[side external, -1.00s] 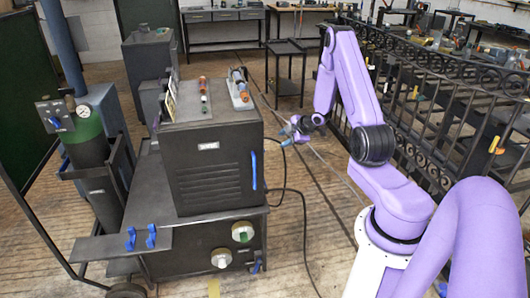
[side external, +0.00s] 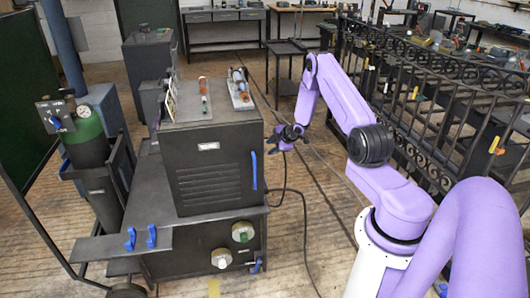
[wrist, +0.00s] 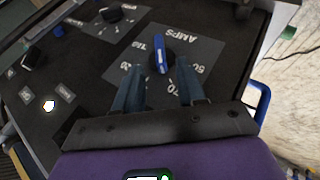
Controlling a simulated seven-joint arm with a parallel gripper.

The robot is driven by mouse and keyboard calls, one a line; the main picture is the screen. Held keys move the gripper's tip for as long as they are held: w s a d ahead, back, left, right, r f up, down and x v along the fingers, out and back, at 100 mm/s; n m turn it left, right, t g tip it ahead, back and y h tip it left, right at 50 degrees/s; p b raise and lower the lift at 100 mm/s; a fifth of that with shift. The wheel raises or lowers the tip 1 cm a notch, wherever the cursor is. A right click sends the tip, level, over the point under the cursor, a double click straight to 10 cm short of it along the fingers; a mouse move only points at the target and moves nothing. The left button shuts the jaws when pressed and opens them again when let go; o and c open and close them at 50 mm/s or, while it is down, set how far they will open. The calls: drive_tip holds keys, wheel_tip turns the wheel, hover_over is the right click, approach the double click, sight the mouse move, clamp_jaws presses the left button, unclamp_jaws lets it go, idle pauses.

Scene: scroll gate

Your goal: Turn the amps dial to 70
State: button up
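The amps dial (wrist: 160,55) is a dark round knob with a blue bar across it, on a grey plate lettered AMPS in the wrist view. The bar runs nearly upright in the picture; which end is the pointer I cannot tell. A 50 shows to its right and a 70 below right, partly behind a finger. My gripper (wrist: 159,82) is open, its two blue-grey fingers apart just below the knob, with nothing between them. In the side view my gripper (side external: 288,138) is beside the right side of the dark welding machine (side external: 213,165); the dial is hidden there.
In the wrist view, another dark knob (wrist: 112,14) sits at upper left and a third (wrist: 32,58) at far left. A blue handle (wrist: 262,103) is at the right edge. In the side view, an iron railing (side external: 440,120) stands behind my arm.

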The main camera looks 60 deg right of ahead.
drive_tip(key=shift+x, duration=3.05)
clamp_jaws()
